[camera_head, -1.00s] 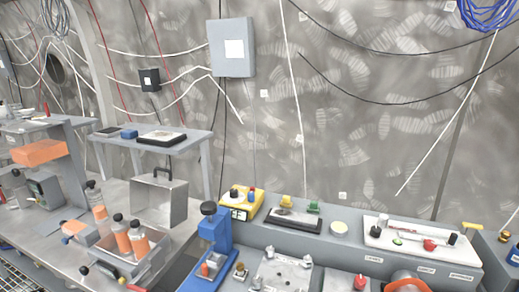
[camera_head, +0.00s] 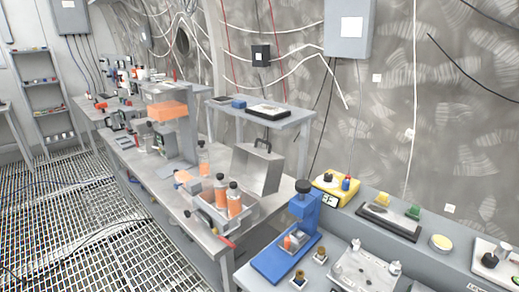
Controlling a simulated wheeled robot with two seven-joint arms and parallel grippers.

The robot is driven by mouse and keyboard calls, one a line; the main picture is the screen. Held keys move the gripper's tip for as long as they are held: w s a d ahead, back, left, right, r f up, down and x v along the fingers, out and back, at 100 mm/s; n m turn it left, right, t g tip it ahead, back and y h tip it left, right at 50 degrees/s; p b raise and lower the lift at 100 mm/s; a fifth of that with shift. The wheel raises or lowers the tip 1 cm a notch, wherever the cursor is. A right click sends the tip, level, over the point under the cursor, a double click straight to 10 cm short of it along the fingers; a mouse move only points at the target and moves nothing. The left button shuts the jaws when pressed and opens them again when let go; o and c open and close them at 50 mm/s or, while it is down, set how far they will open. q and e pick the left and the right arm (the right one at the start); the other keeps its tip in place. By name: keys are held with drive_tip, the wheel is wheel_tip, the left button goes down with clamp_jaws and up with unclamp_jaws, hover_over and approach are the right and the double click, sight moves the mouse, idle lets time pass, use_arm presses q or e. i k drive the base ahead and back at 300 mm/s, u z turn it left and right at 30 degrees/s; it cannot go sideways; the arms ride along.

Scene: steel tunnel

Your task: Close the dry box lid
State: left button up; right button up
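Neither of my grippers is in view.
The steel bench (camera_head: 157,178) runs to the back left. A blue press-like tool (camera_head: 303,215) stands on a grey bench at the right, near a yellow box (camera_head: 336,186). A raised shelf (camera_head: 285,119) stands behind.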

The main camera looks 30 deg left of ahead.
sight(260, 170)
drive_tip(key=z, duration=3.45)
drive_tip(key=k, duration=1.5)
drive_tip(key=u, duration=2.25)
